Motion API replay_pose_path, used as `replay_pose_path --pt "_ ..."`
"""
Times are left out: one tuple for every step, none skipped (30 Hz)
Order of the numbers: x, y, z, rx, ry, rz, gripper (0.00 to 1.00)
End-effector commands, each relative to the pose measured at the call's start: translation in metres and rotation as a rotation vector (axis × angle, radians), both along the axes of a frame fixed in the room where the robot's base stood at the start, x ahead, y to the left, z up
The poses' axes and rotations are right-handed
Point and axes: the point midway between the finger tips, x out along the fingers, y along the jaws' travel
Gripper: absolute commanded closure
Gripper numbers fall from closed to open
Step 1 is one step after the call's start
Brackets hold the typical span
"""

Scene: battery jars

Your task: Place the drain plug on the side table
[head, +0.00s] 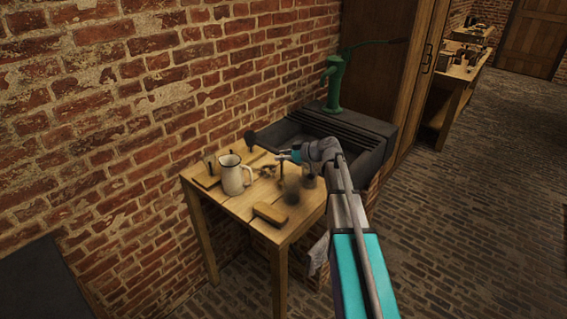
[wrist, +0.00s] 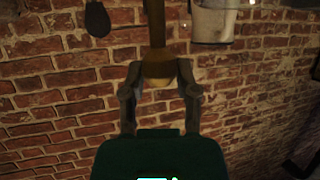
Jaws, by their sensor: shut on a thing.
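My gripper (wrist: 160,85) is shut on a tapered, yellow-brown piece with a straight brown shaft (wrist: 157,25), which looks like the drain plug (wrist: 159,68). The plug's wide end sits between the two fingers in the wrist view, and the shaft runs out of the top of the picture. In the head view my gripper (head: 284,157) is over the back right part of the wooden side table (head: 243,211), near the sink. The held piece is too small there to make out clearly, and I cannot tell whether it touches the table.
A white jug (head: 232,176), a wooden block or brush (head: 270,213) and a dark round-headed tool (head: 250,139) are on the table. The dark sink (head: 350,133) with a green pump (head: 334,82) adjoins on the right. A brick wall stands behind.

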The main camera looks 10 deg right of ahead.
Motion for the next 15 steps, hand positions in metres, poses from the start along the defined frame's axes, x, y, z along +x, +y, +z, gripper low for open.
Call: replay_pose_path --pt "0.0001 0.0002 -0.0072 0.001 -0.001 0.0 1.0" --pt "0.0 0.0003 -0.0087 0.001 -0.001 0.0 1.0" --pt "0.0 0.0002 -0.0103 0.001 -0.001 0.0 1.0" --pt "0.0 0.0003 -0.0112 0.001 -0.001 0.0 1.0" --pt "0.0 0.0003 -0.0119 0.001 -0.001 0.0 1.0" --pt "0.0 0.0003 -0.0124 0.001 -0.001 0.0 1.0" --pt "0.0 0.0003 -0.0125 0.001 -0.001 0.0 1.0" --pt "0.0 0.0003 -0.0125 0.001 -0.001 0.0 1.0" --pt "0.0 0.0003 -0.0123 0.001 -0.001 0.0 1.0" --pt "0.0001 0.0004 -0.0121 0.001 -0.001 0.0 1.0" --pt "0.0001 0.0003 -0.0119 0.001 -0.001 0.0 1.0" --pt "0.0001 0.0003 -0.0117 0.001 -0.001 0.0 1.0" --pt "0.0001 0.0003 -0.0117 0.001 -0.001 0.0 1.0" --pt "0.0 0.0005 -0.0117 0.001 -0.001 0.0 1.0" --pt "0.0 0.0005 -0.0117 0.001 -0.001 0.0 1.0"
